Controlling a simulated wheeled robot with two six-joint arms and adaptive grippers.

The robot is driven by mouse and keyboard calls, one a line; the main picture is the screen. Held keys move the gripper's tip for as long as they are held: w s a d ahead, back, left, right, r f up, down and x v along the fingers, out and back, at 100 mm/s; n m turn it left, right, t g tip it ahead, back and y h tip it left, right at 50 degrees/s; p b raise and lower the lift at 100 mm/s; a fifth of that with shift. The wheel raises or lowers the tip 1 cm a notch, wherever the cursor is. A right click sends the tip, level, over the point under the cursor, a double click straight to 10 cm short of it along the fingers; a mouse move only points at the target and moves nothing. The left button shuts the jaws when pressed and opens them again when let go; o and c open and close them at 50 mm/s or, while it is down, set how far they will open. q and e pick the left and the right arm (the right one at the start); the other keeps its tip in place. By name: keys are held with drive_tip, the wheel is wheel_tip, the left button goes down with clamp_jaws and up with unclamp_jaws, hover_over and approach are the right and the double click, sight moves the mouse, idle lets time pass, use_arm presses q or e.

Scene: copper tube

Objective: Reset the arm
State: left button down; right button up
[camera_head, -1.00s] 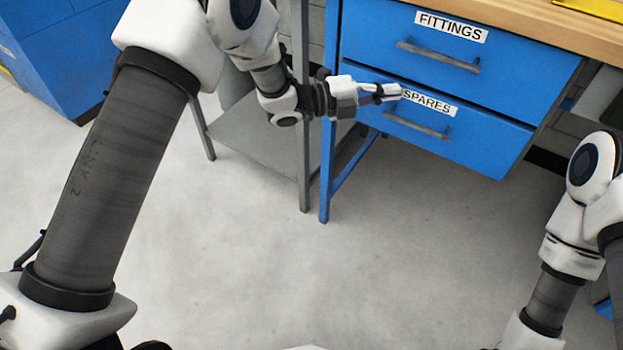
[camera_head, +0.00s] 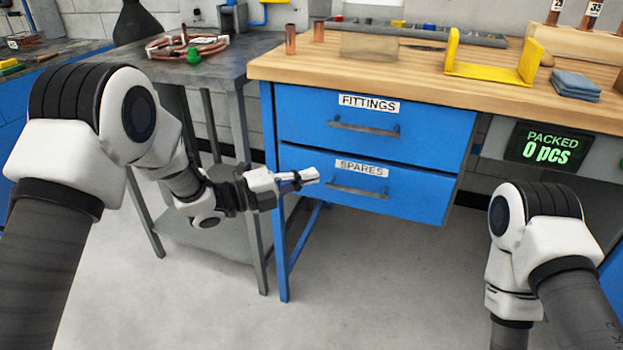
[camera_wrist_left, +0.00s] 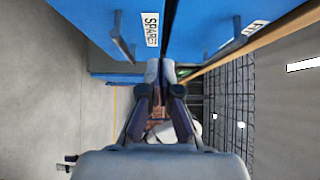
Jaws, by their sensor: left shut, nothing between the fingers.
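My left gripper (camera_head: 305,178) is shut and empty, in front of the blue SPARES drawer (camera_head: 430,195), left of that drawer's handle. In the left wrist view the two fingers of my left gripper (camera_wrist_left: 160,72) are together, with the SPARES label (camera_wrist_left: 151,30) beyond them. Both the SPARES drawer and the FITTINGS drawer (camera_head: 300,115) above it look closed. My right arm (camera_head: 540,225) shows at the lower right, but its gripper is out of the picture.
The wooden bench top (camera_head: 400,70) holds two copper tube pieces (camera_head: 291,38), a yellow bracket (camera_head: 495,70) and folded blue cloths (camera_head: 575,85). A grey table (camera_head: 235,70) with copper coils stands left. A PACKED display (camera_head: 545,147) reads 0 pcs. The floor in front is clear.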

use_arm(q)
drive_tip(key=f+p+v, duration=0.1)
drive_tip(key=v, duration=0.6)
drive_tip(key=s+d+f+n+y, duration=0.1)
drive_tip(key=s+f+n+y, duration=0.3)
drive_tip(key=f, duration=1.1)
drive_tip(key=s+a+f+n+g+y, duration=0.2)
drive_tip(key=s+a+f+n+y, duration=0.2)
drive_tip(key=s+f+n, duration=0.5)
drive_tip(key=s+a+f+n+g+y, duration=0.35)
drive_tip(key=s+f+n, duration=0.35)
drive_tip(key=s+f, duration=0.3)
drive_tip(key=s+a+r+n+g+y, duration=0.1)
drive_tip(key=s+a+n+g+y, duration=0.15)
drive_tip(key=s+n, duration=0.3)
drive_tip(key=s+a+n+g+y, duration=0.1)
drive_tip(key=s+a+n+y, duration=0.1)
drive_tip(key=s+a+n, duration=0.4)
wheel_tip(320, 180, up, 29)
drive_tip(key=d+p, duration=0.2)
drive_tip(key=p, duration=2.7)
drive_tip(key=shift+s+m, duration=0.35)
drive_tip(key=shift+m, duration=0.1)
